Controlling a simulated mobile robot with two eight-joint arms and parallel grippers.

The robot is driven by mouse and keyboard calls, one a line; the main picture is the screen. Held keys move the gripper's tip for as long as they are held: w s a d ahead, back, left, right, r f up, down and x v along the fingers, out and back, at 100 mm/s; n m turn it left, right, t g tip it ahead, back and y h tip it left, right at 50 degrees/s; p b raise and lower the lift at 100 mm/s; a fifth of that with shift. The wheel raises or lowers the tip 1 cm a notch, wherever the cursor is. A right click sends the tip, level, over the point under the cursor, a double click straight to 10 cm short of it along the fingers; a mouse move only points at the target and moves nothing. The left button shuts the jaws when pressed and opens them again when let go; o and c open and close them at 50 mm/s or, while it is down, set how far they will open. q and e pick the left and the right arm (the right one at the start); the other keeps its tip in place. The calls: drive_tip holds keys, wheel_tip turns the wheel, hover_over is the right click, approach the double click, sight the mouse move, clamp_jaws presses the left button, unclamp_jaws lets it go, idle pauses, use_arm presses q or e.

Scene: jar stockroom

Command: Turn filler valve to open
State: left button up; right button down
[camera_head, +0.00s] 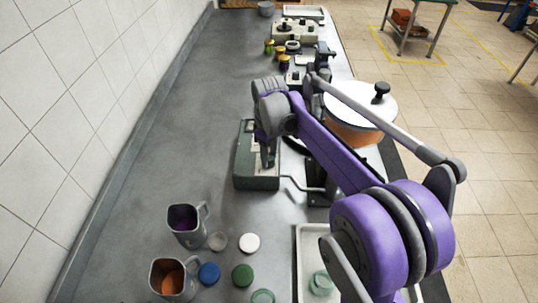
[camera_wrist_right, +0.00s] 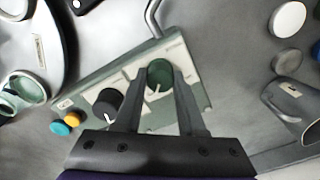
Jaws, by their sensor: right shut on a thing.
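A grey-green control box (camera_head: 257,183) stands on the bench in the head view; its light panel (camera_wrist_right: 187,54) fills the middle of the right wrist view. A green round knob (camera_wrist_right: 159,73) with a white pointer line sits on that panel, and a black knob (camera_wrist_right: 107,102) with a white pointer sits to its left. My right gripper (camera_wrist_right: 160,80) reaches down onto the panel, its two fingers shut on the green knob from both sides. In the head view this gripper (camera_head: 268,158) is at the box and hides the knob. My left gripper is not in view.
A yellow button (camera_wrist_right: 72,119) is beside the black knob. A white-lidded orange vessel (camera_head: 355,132) stands right of the box. A purple-filled mug (camera_head: 187,238), an orange-filled mug (camera_head: 173,284) and several lids are in front. The bench (camera_head: 185,110) left of the box is clear.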

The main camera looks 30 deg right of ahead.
idle(0.3)
drive_tip(key=c, duration=0.5)
unclamp_jaws()
wheel_tip(320, 180, up, 11)
drive_tip(key=shift+p, duration=0.4)
drive_tip(key=shift+f, duration=0.1)
